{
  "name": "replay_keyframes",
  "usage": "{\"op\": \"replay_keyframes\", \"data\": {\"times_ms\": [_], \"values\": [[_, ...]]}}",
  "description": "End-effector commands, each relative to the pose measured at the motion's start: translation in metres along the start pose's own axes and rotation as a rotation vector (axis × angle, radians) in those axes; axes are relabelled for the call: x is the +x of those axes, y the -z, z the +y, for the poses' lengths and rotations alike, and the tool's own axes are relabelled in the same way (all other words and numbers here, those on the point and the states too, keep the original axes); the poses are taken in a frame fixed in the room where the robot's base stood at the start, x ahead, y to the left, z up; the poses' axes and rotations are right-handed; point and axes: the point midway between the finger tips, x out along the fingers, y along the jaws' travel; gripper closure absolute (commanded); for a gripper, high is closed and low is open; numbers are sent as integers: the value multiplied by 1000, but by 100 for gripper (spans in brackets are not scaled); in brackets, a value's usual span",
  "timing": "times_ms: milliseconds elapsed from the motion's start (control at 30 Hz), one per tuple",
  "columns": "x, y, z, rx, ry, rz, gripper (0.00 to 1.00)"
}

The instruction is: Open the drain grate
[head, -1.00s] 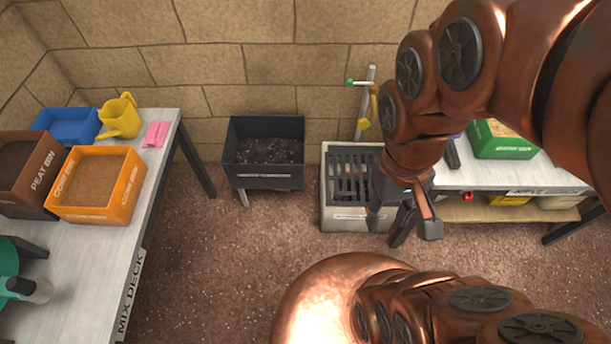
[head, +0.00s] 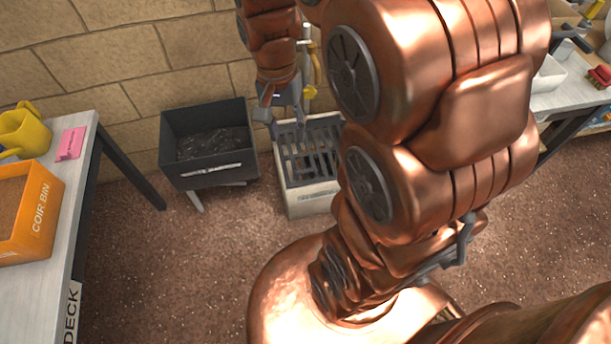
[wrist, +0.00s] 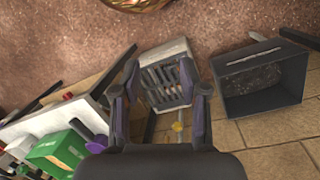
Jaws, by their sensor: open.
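The drain grate (head: 309,152) is a dark slatted grid lying on top of a pale box-shaped drain (head: 312,200) against the back wall. It looks closed, flat on the box. In the wrist view the grate (wrist: 165,84) shows between my fingers. My gripper (head: 278,115) is open and empty, above the back left corner of the drain in the head view. In the wrist view both fingers of my gripper (wrist: 160,82) are spread apart. I cannot tell whether a fingertip touches the grate. My arm hides the drain's right side.
A black bin with dark contents (head: 207,165) stands just left of the drain. A standpipe with a yellow tap (head: 311,62) rises behind it. The mix deck table (head: 62,230) is at left, another table (head: 565,98) at right. The floor in front is open.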

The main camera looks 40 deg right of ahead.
Motion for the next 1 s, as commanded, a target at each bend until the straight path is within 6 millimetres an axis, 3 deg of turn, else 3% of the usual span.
{"op": "replay_keyframes", "data": {"times_ms": [33, 467, 700, 900, 1000], "values": [[28, 18, -6, 59, -1, -5, 57], [170, 150, -37, 588, 0, -25, 57], [264, 219, -44, 874, -2, -42, 57], [326, 262, -47, 1062, 1, -52, 57], [345, 274, -46, 1122, 1, -57, 57]]}}
